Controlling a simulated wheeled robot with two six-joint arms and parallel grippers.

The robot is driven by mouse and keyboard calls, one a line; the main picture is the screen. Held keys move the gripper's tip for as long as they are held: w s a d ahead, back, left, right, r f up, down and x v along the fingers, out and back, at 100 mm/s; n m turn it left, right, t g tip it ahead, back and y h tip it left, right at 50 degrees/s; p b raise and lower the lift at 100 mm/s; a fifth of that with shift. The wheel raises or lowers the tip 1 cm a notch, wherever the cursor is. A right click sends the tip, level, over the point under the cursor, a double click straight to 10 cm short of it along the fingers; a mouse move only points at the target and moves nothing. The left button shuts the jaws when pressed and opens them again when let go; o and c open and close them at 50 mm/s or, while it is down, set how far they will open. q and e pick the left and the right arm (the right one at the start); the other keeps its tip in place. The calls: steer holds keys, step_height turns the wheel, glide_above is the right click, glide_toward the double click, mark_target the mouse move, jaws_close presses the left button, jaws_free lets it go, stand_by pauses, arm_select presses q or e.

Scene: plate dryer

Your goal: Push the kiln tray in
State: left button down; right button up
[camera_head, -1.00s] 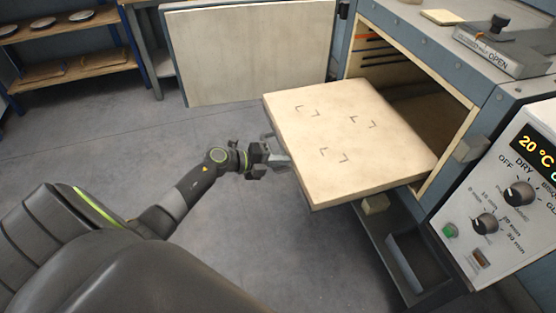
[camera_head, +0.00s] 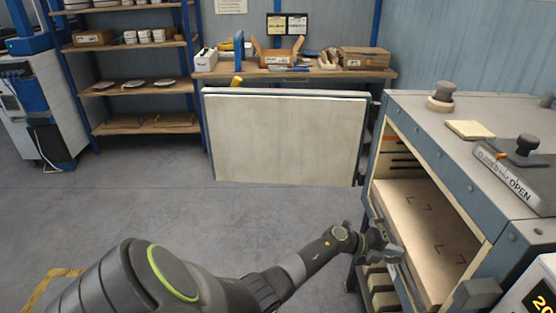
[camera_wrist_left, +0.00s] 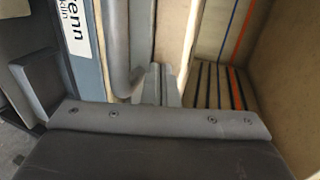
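The pale kiln tray (camera_head: 432,232) with dark corner marks lies inside the kiln (camera_head: 445,150) on the right of the head view. Its front edge is near the opening. My left gripper (camera_head: 388,246) is at this front edge, close against it; I cannot tell whether it touches the tray or its handle. In the left wrist view, the grey fingers (camera_wrist_left: 162,86) are near a rounded grey bar (camera_wrist_left: 116,45) and a pale edge. My right gripper is not in view.
A large pale panel (camera_head: 285,135) stands behind to the left. Shelves (camera_head: 140,90) and a bench (camera_head: 300,74) line the back. The grey floor (camera_head: 130,205) at left is clear.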

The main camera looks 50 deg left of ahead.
mark_target(421, 245)
arm_select(q)
steer(key=w+d+b, duration=0.1)
steer(key=w+d, duration=0.1)
steer(key=w, duration=0.1)
steer(key=w+d+b, duration=0.1)
steer(key=w+d, duration=0.1)
steer(key=d, duration=0.1)
steer(key=shift+w, duration=0.4)
steer(key=shift+w+d, duration=0.15)
steer(key=shift+w, duration=0.05)
steer(key=shift+r+b, duration=0.2)
steer(key=shift+b, duration=0.1)
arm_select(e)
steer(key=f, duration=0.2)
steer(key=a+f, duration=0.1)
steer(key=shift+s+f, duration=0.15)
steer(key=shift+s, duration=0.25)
arm_select(q)
steer(key=shift+w+r, duration=0.1)
